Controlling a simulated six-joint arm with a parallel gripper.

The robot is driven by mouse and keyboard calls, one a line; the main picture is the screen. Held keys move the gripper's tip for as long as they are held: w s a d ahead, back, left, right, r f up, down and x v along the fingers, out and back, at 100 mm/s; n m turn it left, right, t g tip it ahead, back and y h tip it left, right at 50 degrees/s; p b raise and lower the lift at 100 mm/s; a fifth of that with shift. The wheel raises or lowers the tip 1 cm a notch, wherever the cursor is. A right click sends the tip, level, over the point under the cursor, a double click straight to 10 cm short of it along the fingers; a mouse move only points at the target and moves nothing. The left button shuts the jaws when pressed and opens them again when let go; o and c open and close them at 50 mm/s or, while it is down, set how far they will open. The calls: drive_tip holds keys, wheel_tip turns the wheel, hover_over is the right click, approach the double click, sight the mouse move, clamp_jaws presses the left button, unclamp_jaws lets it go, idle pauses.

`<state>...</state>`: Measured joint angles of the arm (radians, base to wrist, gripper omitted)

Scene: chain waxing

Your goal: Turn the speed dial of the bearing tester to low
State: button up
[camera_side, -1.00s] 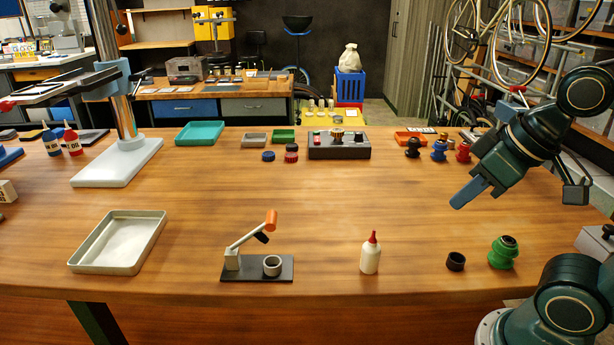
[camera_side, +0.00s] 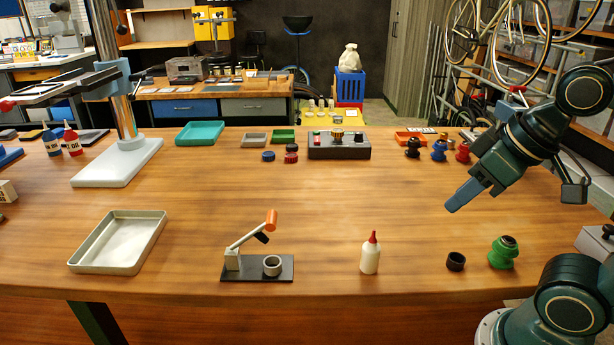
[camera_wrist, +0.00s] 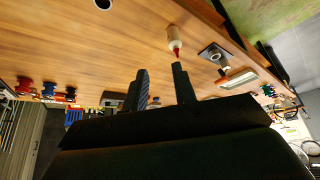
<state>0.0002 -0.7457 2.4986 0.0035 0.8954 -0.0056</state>
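The bearing tester (camera_side: 345,152) is a dark box at the back middle of the bench in the side view. A brass-coloured dial (camera_side: 337,134) sits on its top, with small red and green parts to the left. The dial's setting is too small to read. A dark box, likely the tester (camera_wrist: 113,99), shows small and partly hidden beyond my fingers in the wrist view. My gripper (camera_side: 453,208) hangs above the bench to the right of and nearer than the tester, clear of it. In the wrist view, its two fingers (camera_wrist: 162,88) are apart with nothing between them.
A white bottle with a red tip (camera_side: 370,256), a black ring (camera_side: 456,261) and a green part (camera_side: 502,253) stand at the front. Red and blue round pieces (camera_side: 291,153) sit left of the tester; several coloured knobs (camera_side: 439,150) stand right of it. The bench middle is clear.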

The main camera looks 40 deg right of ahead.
drive_tip(key=o, duration=0.4)
drive_tip(key=shift+w+d, duration=0.1)
drive_tip(key=shift+w, duration=0.2)
drive_tip(key=shift+c, duration=0.2)
drive_tip(key=shift+o, duration=0.2)
drive_tip(key=w+d+n+t+h, duration=0.1)
drive_tip(key=w+d+h, duration=0.3)
drive_tip(key=w+d, duration=0.5)
drive_tip(key=w+n, duration=0.1)
drive_tip(key=w, duration=0.3)
drive_tip(key=w+d+f+n+h, duration=0.3)
drive_tip(key=w+d+n+h, duration=0.3)
drive_tip(key=w+d, duration=0.55)
drive_tip(key=n+t+h, duration=0.3)
drive_tip(key=n+t, duration=0.3)
drive_tip(key=n, duration=1.2)
approach(360, 136)
drive_tip(key=v, duration=0.4)
drive_tip(key=shift+s+a+r, duration=0.15)
drive_tip(key=shift+s+r, duration=0.2)
drive_tip(key=shift+s, duration=0.1)
drive_tip(key=shift+w+f+n, duration=0.15)
drive_tip(key=shift+f+n, duration=0.2)
drive_tip(key=shift+n, duration=0.15)
drive_tip(key=shift+w, duration=0.1)
drive_tip(key=shift+x, duration=6.75)
